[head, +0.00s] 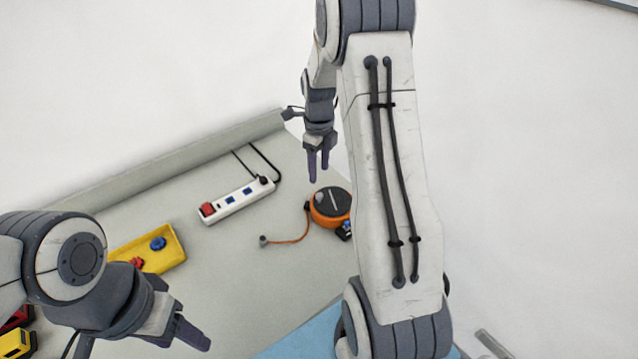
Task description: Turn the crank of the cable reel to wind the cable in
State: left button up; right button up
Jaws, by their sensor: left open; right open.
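The cable reel (318,216) is an orange and dark round drum lying on the grey table, partly hidden by my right arm. A dark disc with a grey knob-like part shows on its top; I cannot clearly make out the crank. Its orange cable (291,241) runs out to the left and ends in a small grey plug (263,240). My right gripper (318,178) is open and empty, above and slightly left of the reel in the picture, apart from it.
A white power strip (237,203) with a red switch and a black cord lies left of the reel. A yellow tray (150,258) holds blue and red pieces. Red and yellow items (16,340) sit at the lower left. A raised ledge (180,162) runs along the table's back.

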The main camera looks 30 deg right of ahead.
aim_at(319, 194)
jog(key=shift+r, duration=0.85)
jog(key=w+a+f+m+g+h+p, duration=0.1)
jog(key=w+m+g, duration=0.1)
jog(key=m, duration=1.6)
jog(key=w+a+m+g+h+p, duration=0.1)
jog(key=w+m+g, duration=0.1)
jog(key=m, duration=1.6)
jog(key=p+x, duration=0.2)
jog(key=x, duration=0.7)
jog(key=shift+s+f+p, duration=0.1)
jog(key=shift+f+p, duration=0.15)
jog(key=shift+p, duration=0.05)
jog(key=shift+d+f, duration=0.1)
jog(key=shift+f, duration=0.25)
